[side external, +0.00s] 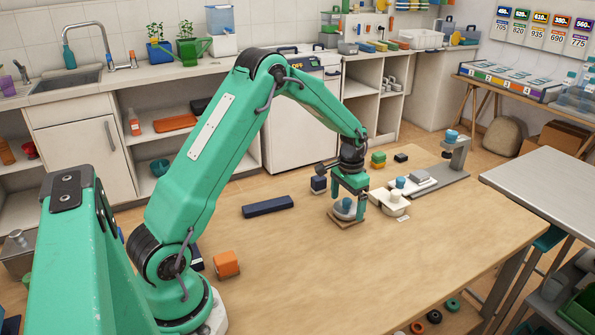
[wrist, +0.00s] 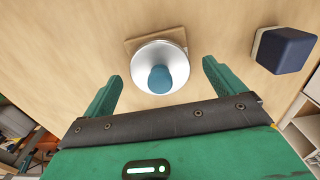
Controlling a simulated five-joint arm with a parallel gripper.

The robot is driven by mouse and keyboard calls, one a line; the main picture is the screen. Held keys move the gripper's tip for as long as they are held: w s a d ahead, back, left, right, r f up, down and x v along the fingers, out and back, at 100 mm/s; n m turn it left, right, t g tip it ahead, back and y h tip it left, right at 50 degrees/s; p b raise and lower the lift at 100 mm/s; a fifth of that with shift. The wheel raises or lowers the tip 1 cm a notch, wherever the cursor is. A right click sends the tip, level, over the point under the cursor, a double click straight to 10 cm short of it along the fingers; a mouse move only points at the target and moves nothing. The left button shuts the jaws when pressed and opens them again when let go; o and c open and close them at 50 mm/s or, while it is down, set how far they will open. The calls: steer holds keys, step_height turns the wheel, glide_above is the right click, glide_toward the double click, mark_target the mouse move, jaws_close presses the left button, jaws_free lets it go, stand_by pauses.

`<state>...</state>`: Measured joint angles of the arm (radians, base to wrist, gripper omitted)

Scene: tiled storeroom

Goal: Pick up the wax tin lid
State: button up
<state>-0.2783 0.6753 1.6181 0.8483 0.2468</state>
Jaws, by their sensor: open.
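The wax tin lid appears to be the round silver piece with a blue knob (wrist: 160,78) in the wrist view. It rests on a thin brown square (wrist: 133,44). In the side view the lid (side external: 345,211) is low under my gripper (side external: 348,204), partly hidden by the fingers. In the wrist view my gripper (wrist: 162,72) is open, with one green finger on each side of the lid. The lid's knob lies between the fingers. I cannot tell whether either finger touches the lid.
A dark blue block with a pale base (wrist: 284,50) stands close by, right in the wrist view. A cream tray (side external: 390,206) is just right of my gripper in the side view. A dark blue bar (side external: 268,206) and an orange block (side external: 227,263) lie left. The table's front right is clear.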

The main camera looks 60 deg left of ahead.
mark_target(348, 199)
steer(key=c, duration=1)
steer(key=shift+c, duration=0.3)
steer(key=shift+r, duration=0.1)
steer(key=shift+r, duration=0.8)
step_height(348, 199, up, 2)
steer(key=shift+r, duration=0.2)
steer(key=s+d+r, duration=0.3)
steer(key=d+r, duration=0.4)
steer(key=d, duration=0.4)
steer(key=shift+d, duration=0.15)
steer(key=shift+f, duration=0.1)
